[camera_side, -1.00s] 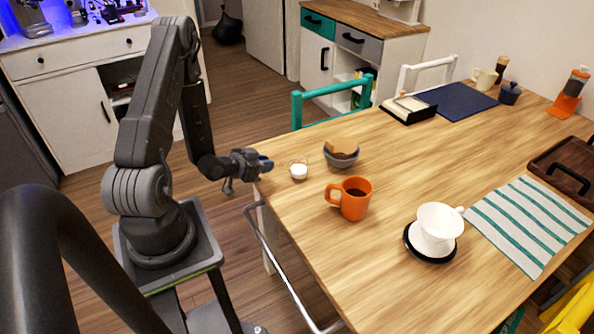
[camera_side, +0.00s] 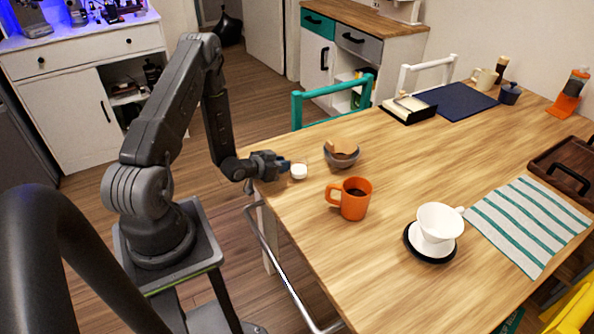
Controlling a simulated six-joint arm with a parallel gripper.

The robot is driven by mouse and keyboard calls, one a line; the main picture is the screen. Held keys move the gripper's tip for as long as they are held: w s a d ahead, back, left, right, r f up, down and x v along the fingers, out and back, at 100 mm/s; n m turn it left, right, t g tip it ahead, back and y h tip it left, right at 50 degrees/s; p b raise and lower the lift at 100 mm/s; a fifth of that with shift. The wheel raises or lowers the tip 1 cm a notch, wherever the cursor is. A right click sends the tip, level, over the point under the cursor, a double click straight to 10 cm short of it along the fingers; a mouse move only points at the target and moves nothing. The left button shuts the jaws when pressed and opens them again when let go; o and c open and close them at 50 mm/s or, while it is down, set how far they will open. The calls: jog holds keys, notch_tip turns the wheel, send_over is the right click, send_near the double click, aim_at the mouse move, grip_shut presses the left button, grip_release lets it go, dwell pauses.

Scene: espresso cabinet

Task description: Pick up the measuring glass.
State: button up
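The measuring glass (camera_side: 299,171) is a small clear cup with white contents, standing upright near the left edge of the wooden table. My gripper (camera_side: 285,166) reaches in level from the left, with its fingertips right beside the glass. I cannot tell from this view whether the fingers touch it or pass around it. The finger gap is too small and dark to make out.
A grey bowl (camera_side: 343,160) with brown paper stands just right of the glass. An orange mug (camera_side: 355,204) of dark liquid is nearer the camera. A white dripper (camera_side: 437,224) stands farther right. The middle of the table (camera_side: 420,150) is clear.

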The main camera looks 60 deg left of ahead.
grip_shut()
jog(key=shift+r, duration=0.25)
